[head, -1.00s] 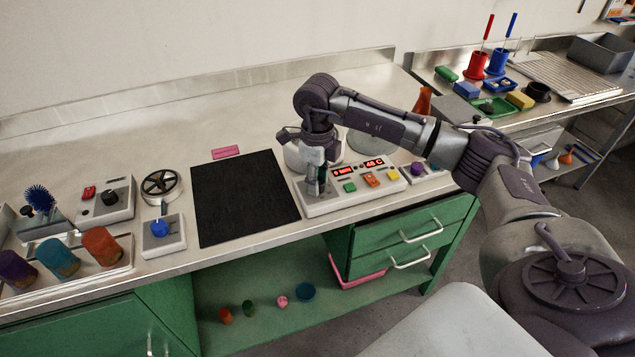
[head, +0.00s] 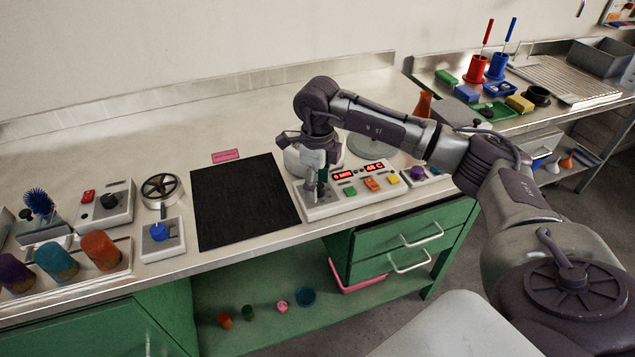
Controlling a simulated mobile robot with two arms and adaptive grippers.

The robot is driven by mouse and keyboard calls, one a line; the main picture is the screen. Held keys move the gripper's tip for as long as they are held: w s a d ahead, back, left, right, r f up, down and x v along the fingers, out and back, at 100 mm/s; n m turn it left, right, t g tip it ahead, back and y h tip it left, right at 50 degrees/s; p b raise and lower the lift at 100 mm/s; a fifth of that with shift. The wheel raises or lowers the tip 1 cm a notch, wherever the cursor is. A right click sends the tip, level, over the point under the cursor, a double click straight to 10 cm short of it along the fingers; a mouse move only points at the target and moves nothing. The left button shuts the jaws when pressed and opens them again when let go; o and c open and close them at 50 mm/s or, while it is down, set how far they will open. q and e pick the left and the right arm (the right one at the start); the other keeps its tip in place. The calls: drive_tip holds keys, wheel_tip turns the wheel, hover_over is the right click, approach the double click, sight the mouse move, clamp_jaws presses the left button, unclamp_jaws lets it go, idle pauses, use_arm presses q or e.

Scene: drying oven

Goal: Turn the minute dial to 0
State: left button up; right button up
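The white control panel (head: 345,201) stands on the counter right of the black mat. It has two red displays on its upper face; the left one (head: 342,176) seems to read 0 MIN, the right one (head: 374,167) about 48 C, both small. My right gripper (head: 317,192) points down at the panel's left end, its fingertips low at the panel face. The minute dial is not visible; the fingers cover that spot, and I cannot tell whether they are closed on it. My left gripper is not in view.
Green, orange and yellow buttons (head: 372,184) sit right of my gripper. A purple-knobbed box (head: 418,173) stands beside the panel. Left are the black mat (head: 240,200), a blue-knobbed box (head: 159,233) and several coloured cups (head: 101,250). The mat is clear.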

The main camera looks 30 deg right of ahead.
sight(318, 186)
wheel_tip(318, 186, up, 12)
idle(0.6)
idle(0.4)
